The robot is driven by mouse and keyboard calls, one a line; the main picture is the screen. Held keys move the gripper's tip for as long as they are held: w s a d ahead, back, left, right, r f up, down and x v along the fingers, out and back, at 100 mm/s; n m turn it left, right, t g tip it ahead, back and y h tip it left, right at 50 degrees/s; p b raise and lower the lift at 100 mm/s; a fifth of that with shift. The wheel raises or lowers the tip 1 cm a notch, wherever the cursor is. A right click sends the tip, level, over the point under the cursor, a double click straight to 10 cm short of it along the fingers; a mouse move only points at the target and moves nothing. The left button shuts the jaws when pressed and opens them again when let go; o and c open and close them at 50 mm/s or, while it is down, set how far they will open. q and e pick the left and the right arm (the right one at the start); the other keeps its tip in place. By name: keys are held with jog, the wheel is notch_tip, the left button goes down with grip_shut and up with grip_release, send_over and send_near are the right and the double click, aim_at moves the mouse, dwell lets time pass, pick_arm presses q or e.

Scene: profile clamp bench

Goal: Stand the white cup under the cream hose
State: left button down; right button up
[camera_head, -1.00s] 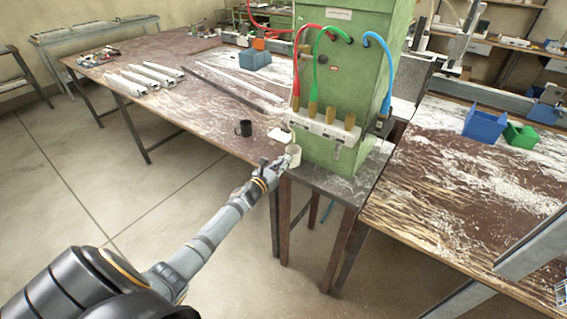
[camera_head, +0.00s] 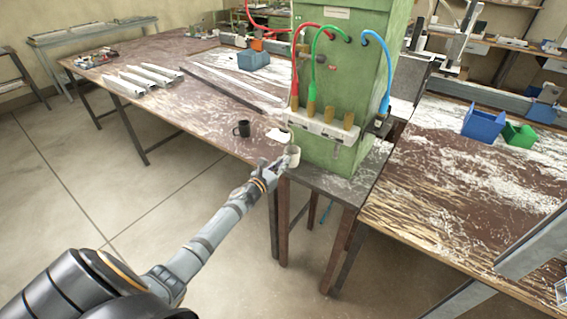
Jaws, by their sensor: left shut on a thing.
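The white cup (camera_head: 292,154) is upright at the front left corner of the green machine's stand, below the left end of the pale nozzle bar. My left gripper (camera_head: 282,165) is shut on the cup from its front left side. I cannot tell whether the cup's base touches the stand. Red (camera_head: 296,70), green (camera_head: 315,66) and blue (camera_head: 385,65) hoses hang on the machine (camera_head: 340,60). I cannot make out a cream hose. My right gripper is not in view.
The pale nozzle bar (camera_head: 325,130) juts out above the stand (camera_head: 345,185). Blue (camera_head: 484,124) and green (camera_head: 520,134) bins stand on the right bench.

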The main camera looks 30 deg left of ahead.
pick_arm(q)
jog(key=shift+f, duration=0.2)
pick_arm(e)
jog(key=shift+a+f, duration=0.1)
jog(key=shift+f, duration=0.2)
pick_arm(q)
jog(key=c, duration=1.4)
grip_release()
